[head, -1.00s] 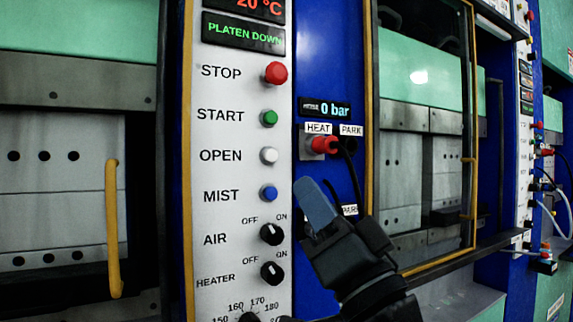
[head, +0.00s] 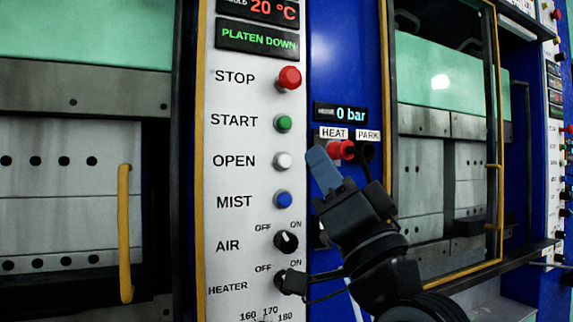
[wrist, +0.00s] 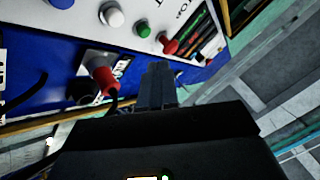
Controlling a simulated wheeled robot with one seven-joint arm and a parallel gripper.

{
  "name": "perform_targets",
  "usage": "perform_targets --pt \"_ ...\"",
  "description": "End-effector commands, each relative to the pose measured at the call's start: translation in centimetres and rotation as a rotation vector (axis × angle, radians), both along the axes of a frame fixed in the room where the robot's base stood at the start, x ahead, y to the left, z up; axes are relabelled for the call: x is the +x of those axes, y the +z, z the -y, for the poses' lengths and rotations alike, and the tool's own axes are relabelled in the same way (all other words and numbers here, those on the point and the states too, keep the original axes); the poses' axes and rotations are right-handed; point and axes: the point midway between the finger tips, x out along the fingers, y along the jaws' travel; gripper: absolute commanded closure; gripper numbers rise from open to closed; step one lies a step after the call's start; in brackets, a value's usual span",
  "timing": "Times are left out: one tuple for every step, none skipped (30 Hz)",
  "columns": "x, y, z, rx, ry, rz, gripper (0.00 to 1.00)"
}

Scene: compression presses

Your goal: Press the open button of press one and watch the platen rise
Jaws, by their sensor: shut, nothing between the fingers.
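The white OPEN button (head: 283,161) is on the light control panel (head: 235,185), between the green START button (head: 284,123) and the blue MIST button (head: 283,200). My gripper (head: 319,156) is shut and empty, just right of the OPEN button in the head view and apart from it in the picture. In the wrist view the white button (wrist: 111,14) is up and left of my gripper's fingers (wrist: 158,75). The display (head: 257,38) reads PLATEN DOWN. The left press platen (head: 90,90) is behind the yellow-handled door (head: 124,235).
A red plug (head: 341,150) sits in the HEAT socket beside my fingers, with a black cable. The red STOP button (head: 289,78) is above, and the AIR (head: 286,241) and HEATER knobs are below. The pressure display (head: 341,113) reads 0 bar. Another press stands at right.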

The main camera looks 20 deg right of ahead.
Motion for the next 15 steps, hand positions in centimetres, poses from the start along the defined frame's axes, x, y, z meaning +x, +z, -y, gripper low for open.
perform_targets --pt "0.7 -0.1 0.0 0.001 0.0 0.001 1.0" --pt "1.1 -0.1 0.0 0.0 -0.001 0.001 1.0" --pt "1.7 -0.2 0.1 0.0 -0.002 0.0 1.0" --pt "2.1 -0.2 0.1 0.0 -0.002 0.0 1.0" --pt "2.5 -0.2 0.1 0.0 -0.001 -0.001 1.0" --pt "3.0 -0.1 0.1 0.0 -0.001 0.001 1.0" --pt "3.4 -0.1 0.0 -0.001 -0.001 0.0 1.0" --pt "3.8 -0.2 0.0 0.0 0.0 -0.001 1.0" --pt "4.2 -0.2 0.0 0.0 0.0 0.0 1.0" --pt "4.5 -0.2 0.0 0.0 0.0 0.0 1.0" --pt "4.8 -0.2 0.0 0.001 0.001 0.0 1.0" --pt "5.1 -0.1 0.0 0.0 0.0 0.0 1.0" --pt "5.4 -0.1 0.0 -0.001 0.001 0.001 1.0" --pt "5.6 -0.1 0.0 0.0 0.0 0.0 1.0" --pt "5.8 -0.1 0.0 0.0 0.0 0.0 1.0"
